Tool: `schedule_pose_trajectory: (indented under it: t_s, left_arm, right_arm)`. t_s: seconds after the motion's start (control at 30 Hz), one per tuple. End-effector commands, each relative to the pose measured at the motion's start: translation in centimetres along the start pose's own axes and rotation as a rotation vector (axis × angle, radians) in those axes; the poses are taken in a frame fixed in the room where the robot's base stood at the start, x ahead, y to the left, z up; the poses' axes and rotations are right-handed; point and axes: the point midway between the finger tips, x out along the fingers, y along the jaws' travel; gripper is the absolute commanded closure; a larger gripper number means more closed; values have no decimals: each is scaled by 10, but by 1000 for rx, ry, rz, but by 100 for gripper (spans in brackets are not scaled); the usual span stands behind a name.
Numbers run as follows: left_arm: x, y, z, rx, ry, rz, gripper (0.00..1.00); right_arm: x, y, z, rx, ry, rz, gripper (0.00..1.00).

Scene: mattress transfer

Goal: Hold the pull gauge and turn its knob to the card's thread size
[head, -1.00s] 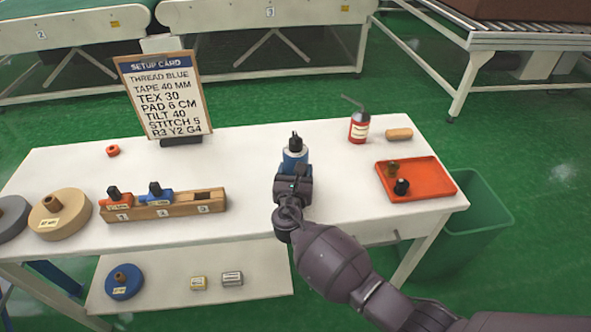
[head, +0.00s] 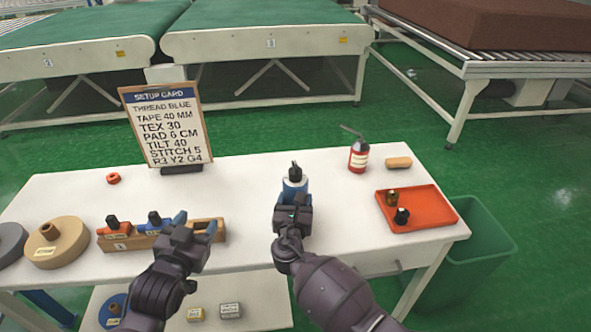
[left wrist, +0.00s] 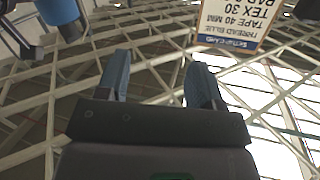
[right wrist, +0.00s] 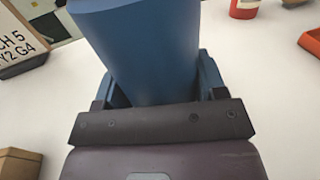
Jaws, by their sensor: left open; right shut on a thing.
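The pull gauge (head: 295,185) has a blue body with a black knob (head: 295,171) on top. It stands upright in my right gripper (head: 293,203), which is shut on its body near the middle of the table. The blue body (right wrist: 140,50) fills the space between the fingers in the right wrist view. My left gripper (head: 196,224) is open and empty, in front of the wooden rack and left of the gauge; its two spread fingers (left wrist: 160,80) show in the left wrist view. The setup card (head: 166,127) reads TEX 30. The knob's setting is too small to read.
The wooden rack (head: 140,242) holds a red and a blue tool, partly hidden by my left gripper. A red tray (head: 430,216) with two small bottles lies at right. A red oil can (head: 358,157) stands behind. Tape rolls (head: 57,243) sit at left.

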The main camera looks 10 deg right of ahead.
Motion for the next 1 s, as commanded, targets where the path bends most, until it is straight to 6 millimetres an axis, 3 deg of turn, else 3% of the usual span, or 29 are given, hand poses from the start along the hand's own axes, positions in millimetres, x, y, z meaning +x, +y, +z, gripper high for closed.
schedule_pose_trajectory:
  t_s: [0.03, 0.2, 0.5, 0.73, 1.0]
  left_arm:
    - [13, 5, -18, 26, 37, 12, 39]
    - [48, 21, -70, 119, 153, 42, 39]
    - [93, 58, -168, 334, 398, 81, 39]
    - [112, 96, -244, 538, 615, 106, 39]
    - [117, 151, -325, 828, 901, 133, 39]
  right_arm:
    - [0, 1, 2, 1, -4, 1, 80]
    - [0, 1, 2, 1, -4, 1, 80]
    - [0, 1, 2, 1, -4, 1, 80]
    - [0, 1, 2, 1, -4, 1, 80]
    - [0, 1, 2, 1, -4, 1, 80]
